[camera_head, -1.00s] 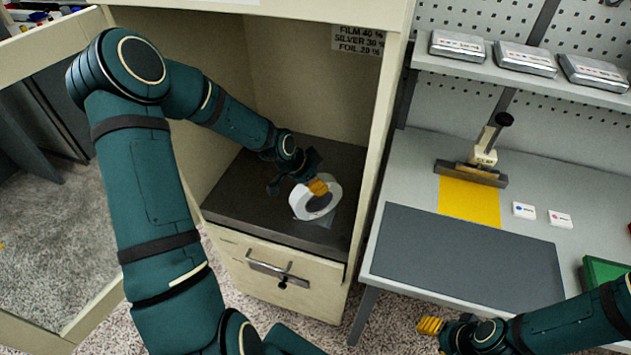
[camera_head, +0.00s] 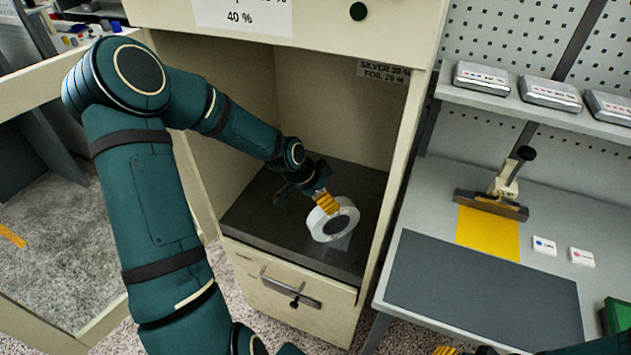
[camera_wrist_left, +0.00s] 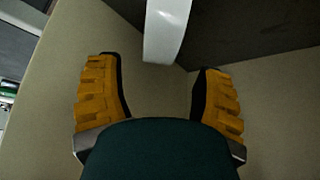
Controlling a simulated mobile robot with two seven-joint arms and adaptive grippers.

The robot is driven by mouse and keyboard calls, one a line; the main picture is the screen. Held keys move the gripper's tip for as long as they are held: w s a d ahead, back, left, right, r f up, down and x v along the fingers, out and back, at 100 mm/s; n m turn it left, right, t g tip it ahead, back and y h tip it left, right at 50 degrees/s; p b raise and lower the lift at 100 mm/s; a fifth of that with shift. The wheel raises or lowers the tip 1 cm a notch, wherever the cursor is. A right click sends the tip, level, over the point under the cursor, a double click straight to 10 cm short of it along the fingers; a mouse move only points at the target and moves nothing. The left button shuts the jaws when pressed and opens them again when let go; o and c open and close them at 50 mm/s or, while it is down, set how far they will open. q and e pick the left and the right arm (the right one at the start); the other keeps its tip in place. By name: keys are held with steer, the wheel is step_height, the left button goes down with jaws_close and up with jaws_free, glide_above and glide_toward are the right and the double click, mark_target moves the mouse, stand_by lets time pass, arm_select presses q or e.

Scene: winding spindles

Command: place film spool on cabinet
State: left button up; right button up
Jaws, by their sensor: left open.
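The white film spool (camera_head: 318,230), a ring with a dark centre, sits on the dark shelf (camera_head: 255,230) inside the open cabinet (camera_head: 421,110). My left gripper (camera_head: 327,204) is at the spool's upper left edge. In the left wrist view the yellow fingers of my left gripper (camera_wrist_left: 158,76) are wide apart with nothing gripped. The spool's white edge (camera_wrist_left: 166,28) shows just beyond the fingertips, and the rest of it is cut off. My right gripper (camera_head: 446,350) is at the bottom edge of the head view, mostly out of frame.
A drawer with a handle (camera_head: 290,290) is below the shelf. The cabinet's side walls stand close around my left arm. A workbench (camera_head: 420,190) on the right holds a dark mat (camera_head: 480,285) and a press on a yellow sheet (camera_head: 488,233). Silver tins (camera_head: 550,92) line a shelf above.

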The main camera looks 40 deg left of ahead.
arm_select(q)
steer(key=p+v, duration=0.2)
steer(key=v, duration=0.4)
steer(key=shift+r, duration=0.25)
arm_select(e)
steer(key=shift+w+d+r, duration=0.1)
steer(key=shift+w+r, duration=0.05)
steer(key=shift+r, duration=0.45)
steer(key=shift+w+r, duration=0.15)
steer(key=shift+r, duration=0.4)
arm_select(q)
steer(key=shift+s+a, duration=0.1)
steer(key=shift+s, duration=0.05)
